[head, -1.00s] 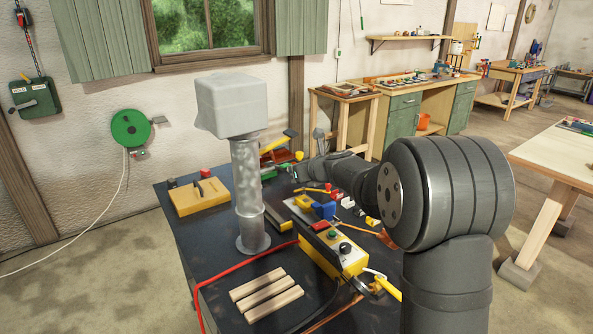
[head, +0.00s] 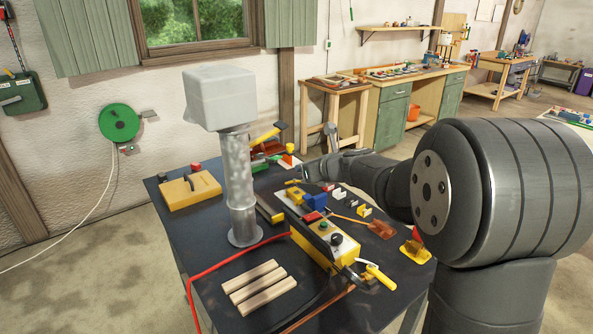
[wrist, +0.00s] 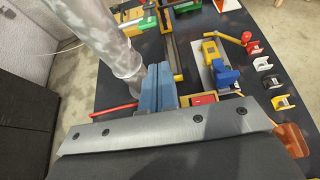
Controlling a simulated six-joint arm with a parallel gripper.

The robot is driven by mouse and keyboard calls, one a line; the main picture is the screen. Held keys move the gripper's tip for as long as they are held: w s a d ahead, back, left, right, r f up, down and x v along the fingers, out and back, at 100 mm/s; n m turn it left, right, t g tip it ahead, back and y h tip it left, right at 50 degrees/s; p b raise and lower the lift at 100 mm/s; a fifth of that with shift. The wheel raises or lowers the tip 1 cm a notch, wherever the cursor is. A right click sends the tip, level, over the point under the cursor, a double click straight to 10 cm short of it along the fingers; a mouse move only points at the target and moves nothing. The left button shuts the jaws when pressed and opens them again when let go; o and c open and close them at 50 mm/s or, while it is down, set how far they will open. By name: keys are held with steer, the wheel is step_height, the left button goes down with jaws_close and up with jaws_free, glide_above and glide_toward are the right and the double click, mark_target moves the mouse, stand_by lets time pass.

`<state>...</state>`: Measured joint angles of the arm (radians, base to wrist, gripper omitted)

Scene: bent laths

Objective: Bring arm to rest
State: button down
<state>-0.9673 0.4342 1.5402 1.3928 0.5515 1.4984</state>
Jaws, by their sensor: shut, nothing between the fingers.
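My gripper (wrist: 159,75) shows in the wrist view as two blue fingers side by side. They are shut with nothing between them, above the dark bench top. In the head view my dark grey arm reaches in from the right toward the back of the bench, and I cannot make out the fingers there. Pale wooden laths (head: 256,287) lie side by side at the bench's front left and look straight.
A metal post (head: 240,190) with a grey box on top stands on the bench (head: 190,240). A yellow control box (head: 325,243), a red hose (head: 225,262), a yellow block (head: 190,191) and several clamps and small fixtures crowd the bench.

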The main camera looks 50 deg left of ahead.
steer(key=shift+d+r, duration=0.35)
steer(key=shift+d, duration=0.15)
steer(key=r+x, duration=0.1)
steer(key=x, duration=0.8)
steer(key=shift+a+r, duration=0.3)
steer(key=shift+a, duration=0.2)
